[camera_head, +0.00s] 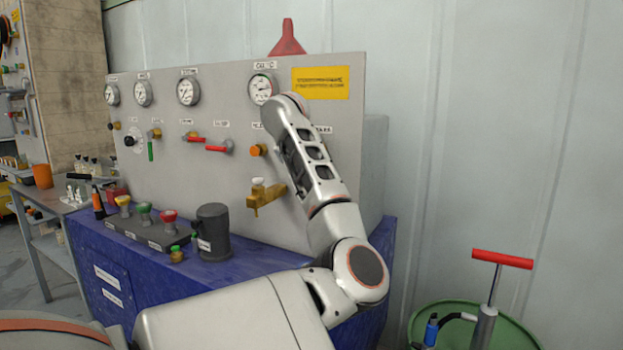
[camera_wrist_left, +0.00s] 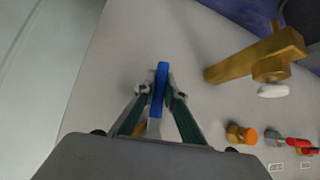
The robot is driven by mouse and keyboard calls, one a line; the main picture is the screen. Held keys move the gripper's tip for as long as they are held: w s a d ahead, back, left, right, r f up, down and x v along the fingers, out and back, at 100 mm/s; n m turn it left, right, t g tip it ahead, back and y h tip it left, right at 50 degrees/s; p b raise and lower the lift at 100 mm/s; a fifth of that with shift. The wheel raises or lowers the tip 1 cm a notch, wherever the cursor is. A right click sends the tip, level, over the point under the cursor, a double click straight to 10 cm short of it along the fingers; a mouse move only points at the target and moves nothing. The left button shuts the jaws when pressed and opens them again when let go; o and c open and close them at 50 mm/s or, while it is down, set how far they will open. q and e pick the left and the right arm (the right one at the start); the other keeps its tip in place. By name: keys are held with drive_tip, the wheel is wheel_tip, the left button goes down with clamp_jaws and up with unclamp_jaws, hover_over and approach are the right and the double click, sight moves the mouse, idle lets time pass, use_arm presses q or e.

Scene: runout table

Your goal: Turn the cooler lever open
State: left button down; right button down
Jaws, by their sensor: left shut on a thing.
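The cooler lever shows as a blue handle (camera_wrist_left: 161,80) standing out from the grey panel in the left wrist view. My left gripper (camera_wrist_left: 158,98) has its two fingers closed on either side of this handle, which runs lengthwise between them. Its lower part and mount are hidden by the gripper. In the head view my left arm reaches up to the right part of the panel (camera_head: 220,155) and hides the lever and the fingers. My right gripper is not in view.
A brass tap with a white cap (camera_head: 258,190) and an orange knob (camera_head: 258,150) are left of my arm. Red levers (camera_head: 216,149) and gauges (camera_head: 188,91) are further left. A dark cylinder (camera_head: 213,232) stands on the blue bench (camera_head: 240,270). A red-handled pump (camera_head: 502,259) stands at right.

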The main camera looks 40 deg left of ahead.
use_arm(q)
drive_tip(key=shift+f, duration=0.1)
drive_tip(key=c, duration=2.1)
unclamp_jaws()
drive_tip(key=shift+d, duration=0.1)
drive_tip(key=v, duration=1.2)
